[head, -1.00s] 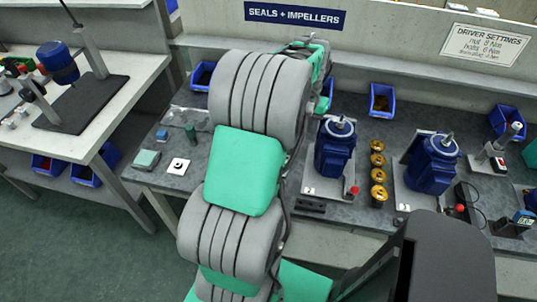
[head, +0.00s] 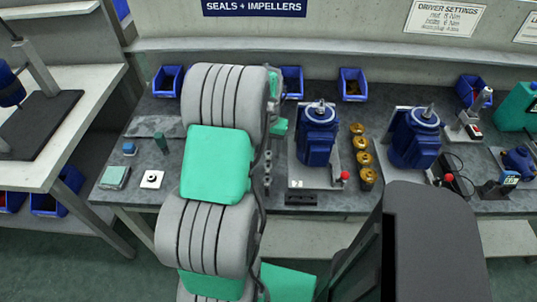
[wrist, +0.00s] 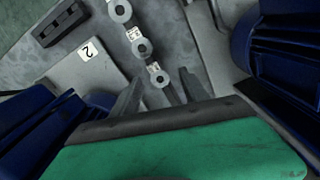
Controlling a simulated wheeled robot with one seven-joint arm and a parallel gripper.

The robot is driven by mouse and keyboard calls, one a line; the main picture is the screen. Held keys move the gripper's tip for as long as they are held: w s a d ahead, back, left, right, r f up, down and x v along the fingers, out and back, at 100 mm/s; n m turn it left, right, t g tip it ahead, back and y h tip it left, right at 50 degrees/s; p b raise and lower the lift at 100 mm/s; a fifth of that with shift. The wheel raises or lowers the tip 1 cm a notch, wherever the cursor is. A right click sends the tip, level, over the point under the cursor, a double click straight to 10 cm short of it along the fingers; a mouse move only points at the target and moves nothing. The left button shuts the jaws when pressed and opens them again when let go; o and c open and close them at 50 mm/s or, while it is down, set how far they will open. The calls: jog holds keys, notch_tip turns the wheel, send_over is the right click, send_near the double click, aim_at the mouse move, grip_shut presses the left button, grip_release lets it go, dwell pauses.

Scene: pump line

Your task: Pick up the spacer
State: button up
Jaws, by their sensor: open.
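Three grey ring-ended cylinders with small white labels, which look like the spacers, stand in a row in the wrist view. The nearest spacer (wrist: 160,77) shows just ahead of and between my fingertips; a middle spacer (wrist: 142,48) and a far spacer (wrist: 121,12) stand beyond it. My gripper (wrist: 163,88) is open, with one dark finger on each side of the nearest spacer's line. I cannot tell its height above the spacer or any contact. In the head view small grey pieces (head: 267,170) show beside my arm, which hides my gripper there.
Brass impellers (head: 363,158) stand between the motors. Blue bins (head: 352,84) line the back of the bench.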

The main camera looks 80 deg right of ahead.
jog(key=shift+f, duration=0.3)
dwell(0.4)
jog(key=shift+c, duration=0.2)
grip_shut()
dwell(0.4)
